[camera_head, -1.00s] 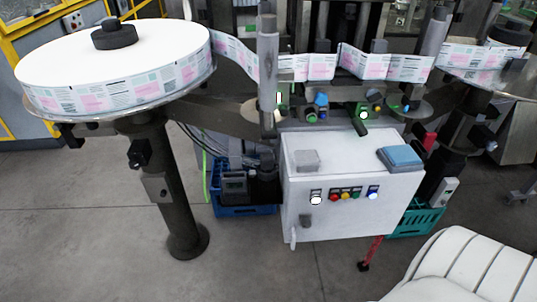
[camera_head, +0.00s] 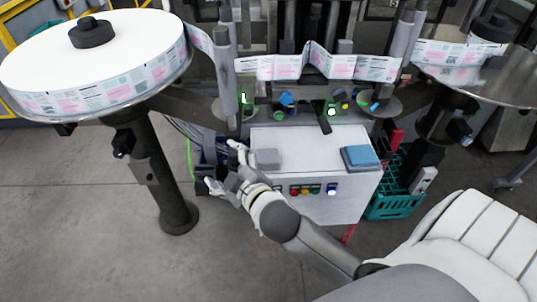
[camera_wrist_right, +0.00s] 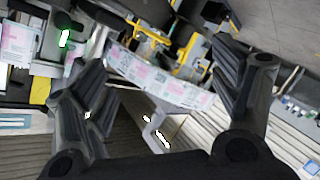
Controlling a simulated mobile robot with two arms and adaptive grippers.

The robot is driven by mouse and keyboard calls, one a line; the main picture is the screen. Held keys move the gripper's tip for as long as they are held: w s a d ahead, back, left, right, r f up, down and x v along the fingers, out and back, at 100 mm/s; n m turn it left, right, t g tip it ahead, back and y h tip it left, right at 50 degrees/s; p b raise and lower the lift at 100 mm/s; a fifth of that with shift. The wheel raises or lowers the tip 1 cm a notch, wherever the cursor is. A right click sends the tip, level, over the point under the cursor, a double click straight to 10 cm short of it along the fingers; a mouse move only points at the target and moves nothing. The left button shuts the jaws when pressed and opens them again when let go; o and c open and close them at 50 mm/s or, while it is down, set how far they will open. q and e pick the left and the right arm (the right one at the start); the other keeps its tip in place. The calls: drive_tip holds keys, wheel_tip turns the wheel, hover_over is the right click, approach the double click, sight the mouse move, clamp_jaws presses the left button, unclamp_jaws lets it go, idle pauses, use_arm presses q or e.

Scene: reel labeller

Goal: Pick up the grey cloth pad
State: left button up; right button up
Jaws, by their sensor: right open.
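The grey cloth pad (camera_head: 267,159) lies flat on the top of the white control cabinet (camera_head: 310,143), near its left edge. My right gripper (camera_head: 222,167) is just left of the cabinet's top left edge, with its fingers spread and nothing between them. A small gap shows between it and the pad. In the right wrist view the two dark fingers (camera_wrist_right: 165,75) stand wide apart, and I cannot make out the pad there. My left gripper is not in view.
A blue pad (camera_head: 360,156) lies on the cabinet's right side. Coloured buttons (camera_head: 306,190) line its front. A label web (camera_head: 310,66) and posts stand behind. A large label reel (camera_head: 90,65) is at left, a green crate (camera_head: 396,195) at right.

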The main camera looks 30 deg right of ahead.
drive_tip(key=w+a+r+n+t+y, duration=0.2)
drive_tip(key=a+r+n+y, duration=0.3)
drive_tip(key=r+n, duration=0.25)
drive_tip(key=w+a+r+n+t+y, duration=0.2)
drive_tip(key=a+r+n+y, duration=0.4)
drive_tip(key=r, duration=0.2)
drive_tip(key=s+a+r+n+g+y, duration=0.2)
drive_tip(key=a+n+g+y, duration=0.45)
drive_tip(key=n, duration=0.45)
drive_tip(key=n+g+h, duration=1.2)
drive_tip(key=n+h, duration=0.3)
drive_tip(key=h, duration=0.3)
approach(266, 155)
drive_tip(key=shift+d+y, duration=0.1)
drive_tip(key=shift+y, duration=0.15)
wheel_tip(266, 155, down, 5)
drive_tip(key=shift+w+f+p, duration=0.1)
drive_tip(key=shift+p, duration=0.95)
wheel_tip(266, 155, down, 4)
drive_tip(key=p, duration=0.3)
drive_tip(key=shift+f, duration=0.55)
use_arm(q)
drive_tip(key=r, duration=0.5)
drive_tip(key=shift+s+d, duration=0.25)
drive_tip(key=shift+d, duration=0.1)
